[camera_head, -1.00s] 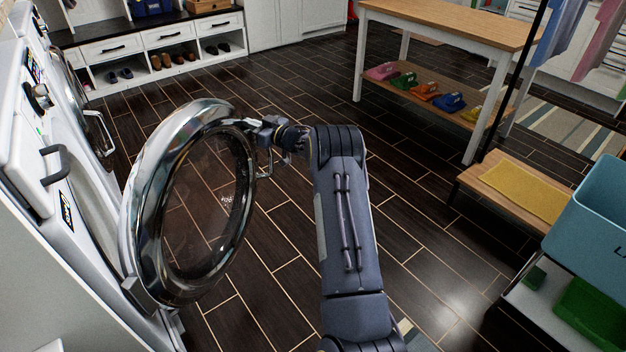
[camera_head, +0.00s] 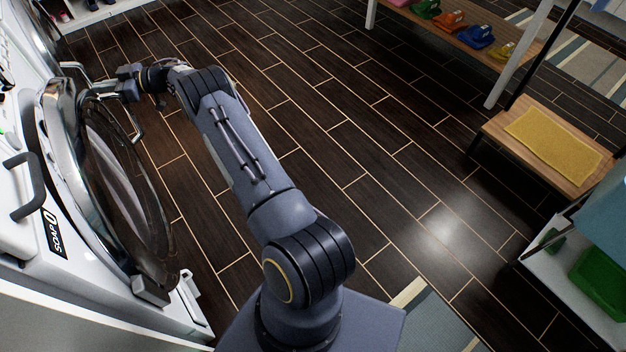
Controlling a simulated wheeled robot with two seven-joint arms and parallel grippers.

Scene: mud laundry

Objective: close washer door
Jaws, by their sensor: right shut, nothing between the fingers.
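The washer door (camera_head: 122,195) is a round glass door with a chrome rim, at the left of the head view. My left gripper is not in view.
A soap drawer with a dark handle (camera_head: 24,186) is on the washer. A wooden bench with a yellow mat (camera_head: 545,140) and a green bin (camera_head: 600,278) stand at the right. A shelf with several colored items (camera_head: 450,22) is at the back. The middle floor is clear.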

